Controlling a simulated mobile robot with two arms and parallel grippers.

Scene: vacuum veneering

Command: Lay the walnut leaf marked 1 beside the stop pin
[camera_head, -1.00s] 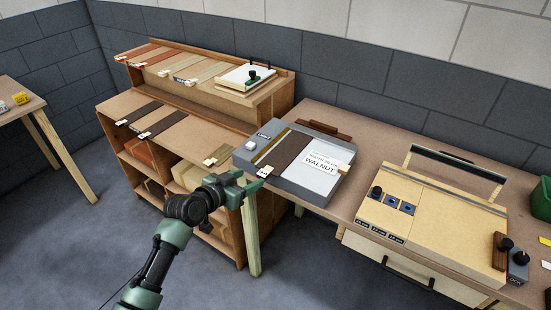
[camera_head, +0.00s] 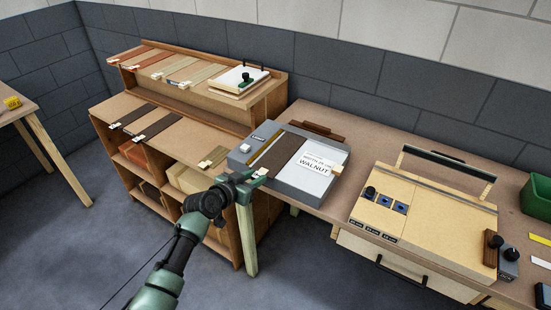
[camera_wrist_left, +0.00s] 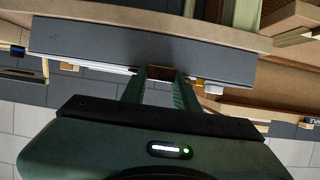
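A dark brown walnut leaf (camera_head: 277,152) lies flat on a grey tray (camera_head: 290,184) beside a card reading WALNUT (camera_head: 313,166). A small pale tag sits at the leaf's front end; its number is too small to read. My left gripper (camera_head: 251,181) is at the tray's front left edge, close to that tag. In the left wrist view its two fingers (camera_wrist_left: 161,88) stand apart, with a small brown patch showing beyond the gap. I cannot tell whether they touch the leaf. I cannot make out the stop pin. My right gripper is out of view.
Two dark strips (camera_head: 152,128) with tags lie on the lower shelf top at left, near a pale tag (camera_head: 213,157). Lighter strips (camera_head: 180,70) lie on the upper shelf. A wooden box with a hinged frame (camera_head: 422,215) stands right of the tray. A green bin (camera_head: 537,196) is far right.

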